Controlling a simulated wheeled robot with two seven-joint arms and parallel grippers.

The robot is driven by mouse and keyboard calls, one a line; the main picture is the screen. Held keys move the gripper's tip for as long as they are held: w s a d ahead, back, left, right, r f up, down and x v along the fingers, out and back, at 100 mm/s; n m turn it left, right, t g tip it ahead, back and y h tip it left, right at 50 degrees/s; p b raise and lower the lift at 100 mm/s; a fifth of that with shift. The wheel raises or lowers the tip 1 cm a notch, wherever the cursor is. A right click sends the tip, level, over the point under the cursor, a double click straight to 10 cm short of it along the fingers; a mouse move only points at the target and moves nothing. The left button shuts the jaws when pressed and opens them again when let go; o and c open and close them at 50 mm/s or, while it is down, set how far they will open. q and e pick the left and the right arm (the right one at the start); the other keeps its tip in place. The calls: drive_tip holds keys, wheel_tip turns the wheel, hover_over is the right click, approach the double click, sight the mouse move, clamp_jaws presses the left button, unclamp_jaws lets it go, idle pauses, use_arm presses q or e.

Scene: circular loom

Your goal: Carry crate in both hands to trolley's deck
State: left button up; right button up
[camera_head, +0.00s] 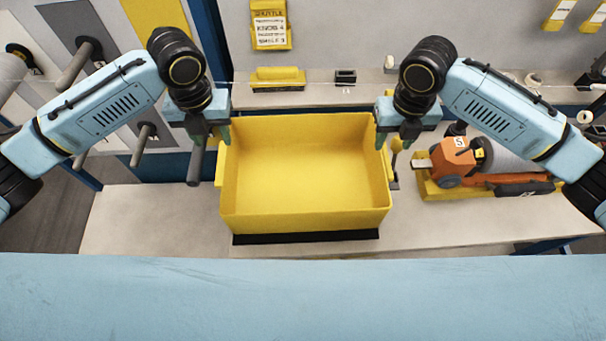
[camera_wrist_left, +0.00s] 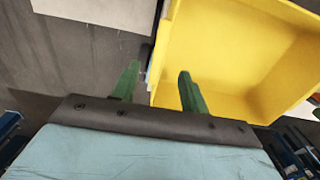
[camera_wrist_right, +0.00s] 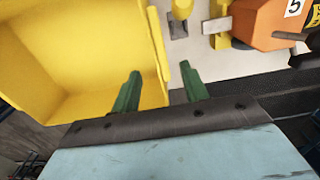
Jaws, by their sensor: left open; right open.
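The yellow crate (camera_head: 305,165) is open-topped and looks empty. It stands on the grey bench, with a dark strip (camera_head: 305,238) showing along its front base. My left gripper (camera_head: 209,138) is open at the crate's left side, and its fingers lie on either side of the left wall in the left wrist view (camera_wrist_left: 158,85). My right gripper (camera_head: 397,138) is open at the crate's right side, with its fingers on either side of the right wall in the right wrist view (camera_wrist_right: 160,88). I cannot tell whether any finger touches the crate. No trolley can be made out.
An orange machine (camera_head: 455,160) on a yellow base stands right of the crate. Behind the crate are a yellow block (camera_head: 277,78) and a small black holder (camera_head: 345,77). Grey rollers (camera_head: 80,65) stick out at the left. The bench (camera_head: 150,215) is clear at front left.

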sight(222, 158)
use_arm(q)
wheel_tip(222, 158, down, 10)
drive_tip(key=shift+r, duration=0.25)
use_arm(e)
wheel_tip(222, 158, down, 9)
drive_tip(key=shift+f, duration=0.2)
use_arm(q)
clamp_jaws()
use_arm(e)
clamp_jaws()
